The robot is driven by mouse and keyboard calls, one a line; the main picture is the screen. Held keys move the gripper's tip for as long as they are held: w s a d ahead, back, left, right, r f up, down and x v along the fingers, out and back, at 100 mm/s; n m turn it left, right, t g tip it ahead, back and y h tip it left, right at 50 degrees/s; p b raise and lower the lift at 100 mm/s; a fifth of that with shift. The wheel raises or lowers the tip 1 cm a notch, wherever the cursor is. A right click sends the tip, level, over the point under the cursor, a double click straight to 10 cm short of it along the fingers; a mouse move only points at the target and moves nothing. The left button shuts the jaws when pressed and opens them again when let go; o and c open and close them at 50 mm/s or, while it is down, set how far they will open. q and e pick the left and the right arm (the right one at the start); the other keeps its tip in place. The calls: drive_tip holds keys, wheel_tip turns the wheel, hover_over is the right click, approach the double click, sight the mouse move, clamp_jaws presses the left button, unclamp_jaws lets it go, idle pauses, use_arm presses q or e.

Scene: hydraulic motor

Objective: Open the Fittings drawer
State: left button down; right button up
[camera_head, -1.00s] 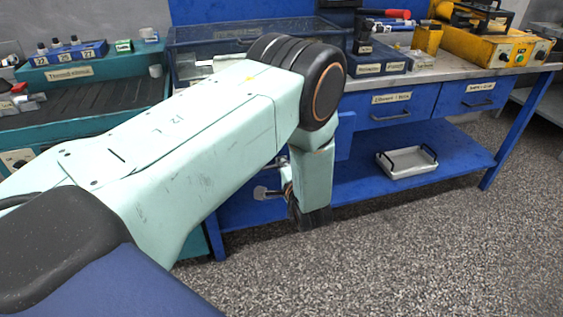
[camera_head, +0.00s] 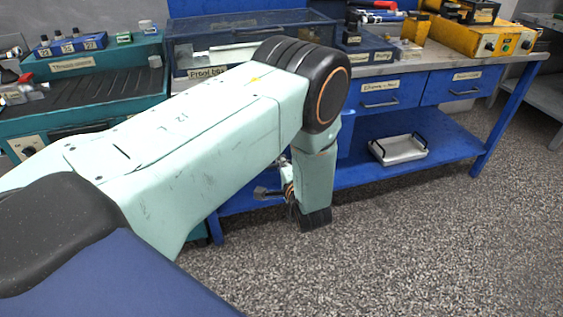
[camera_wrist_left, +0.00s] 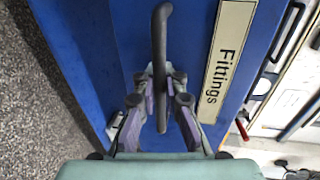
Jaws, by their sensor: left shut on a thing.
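The Fittings drawer front (camera_wrist_left: 100,40) is blue and fills the middle of the left wrist view, with a cream label reading "Fittings" (camera_wrist_left: 226,60). Its dark bar handle (camera_wrist_left: 161,35) stands out from the front. My left gripper (camera_wrist_left: 160,85) has its fingers on either side of this handle and is shut on it. In the head view my left arm hides the drawer front and most of the gripper. How far the drawer stands out from the bench is hard to tell. My right gripper is not in view.
The blue workbench has other labelled drawers (camera_head: 385,91) on the right, which look shut. A white tray (camera_head: 400,150) lies on its lower shelf. A teal cabinet (camera_head: 80,95) stands at the left. The speckled floor (camera_head: 400,240) in front is clear.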

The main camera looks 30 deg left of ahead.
use_arm(q)
drive_tip(key=shift+w+r, duration=0.1)
drive_tip(key=shift+r, duration=0.1)
drive_tip(key=c, duration=1.7)
unclamp_jaws()
drive_tip(key=shift+c, duration=0.2)
drive_tip(key=shift+d, duration=0.1)
drive_tip(key=shift+f, duration=0.1)
drive_tip(key=shift+v, duration=3.8)
